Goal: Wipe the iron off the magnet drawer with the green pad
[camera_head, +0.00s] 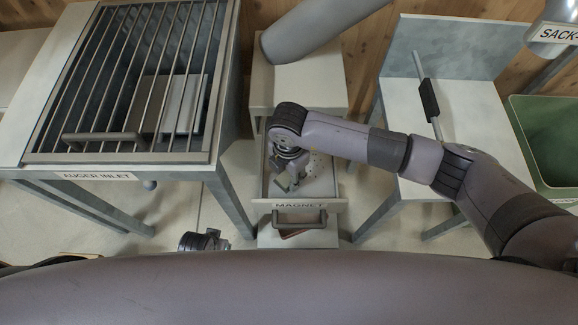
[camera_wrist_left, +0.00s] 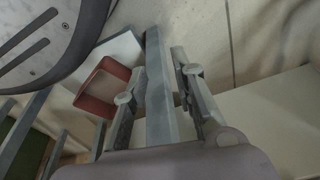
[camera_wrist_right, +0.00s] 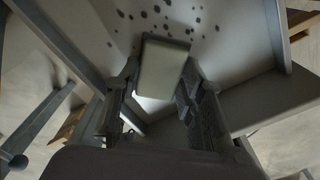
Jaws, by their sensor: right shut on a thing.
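The magnet drawer (camera_head: 328,190), labelled MAGNET, is pulled out from its pale housing. Dark iron specks (camera_wrist_right: 188,20) are scattered over the drawer floor in the right wrist view; some also show in the head view (camera_head: 316,163). My right gripper (camera_head: 287,181) reaches down into the drawer and is shut on the green pad (camera_head: 281,182). The pad (camera_wrist_right: 162,68) looks pale in the right wrist view, between the fingers; whether it touches the floor is unclear. My left gripper (camera_wrist_left: 155,80) is open, its fingers apart, low at the left of the drawer.
The auger inlet table (camera_head: 105,168) with its barred grate (camera_head: 130,80) stands at the left. A table with a black-handled tool (camera_head: 429,98) stands at the right, beside a green bin (camera_head: 550,150). A reddish-brown container (camera_wrist_left: 105,87) sits low near the left gripper.

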